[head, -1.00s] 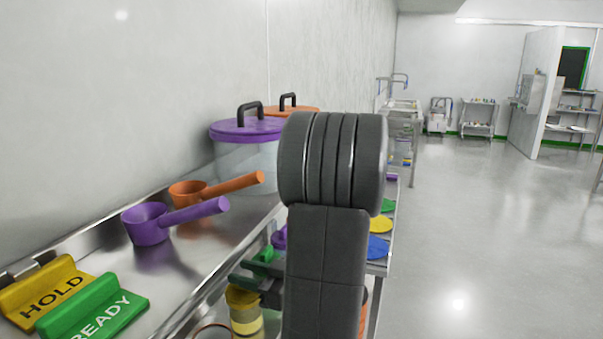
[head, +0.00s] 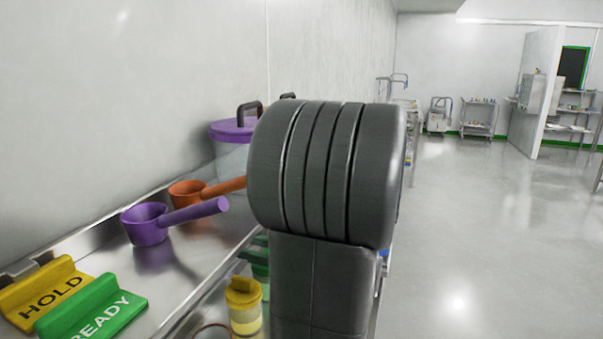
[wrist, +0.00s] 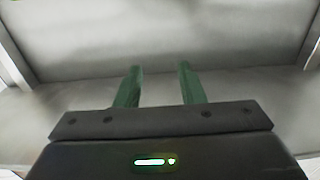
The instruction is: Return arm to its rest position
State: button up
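My gripper (wrist: 158,84) shows in the wrist view with its two green fingers apart and nothing between them. Ahead of the fingers is a plain grey-white surface with no object near the fingertips. In the head view my dark grey arm stands large in the middle. It hides most of the gripper, and a bit of green shows just left of the arm.
A purple scoop (head: 147,225), an orange scoop (head: 187,192), a yellow HOLD sign (head: 45,292) and a green READY sign (head: 92,309) rest on the steel bench at left. A purple-lidded container (head: 232,130) stands behind. A yellow-lidded jar (head: 245,305) is beside my arm. The right floor is clear.

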jog(key=shift+v, duration=1.5)
jog(key=shift+s+r, duration=0.1)
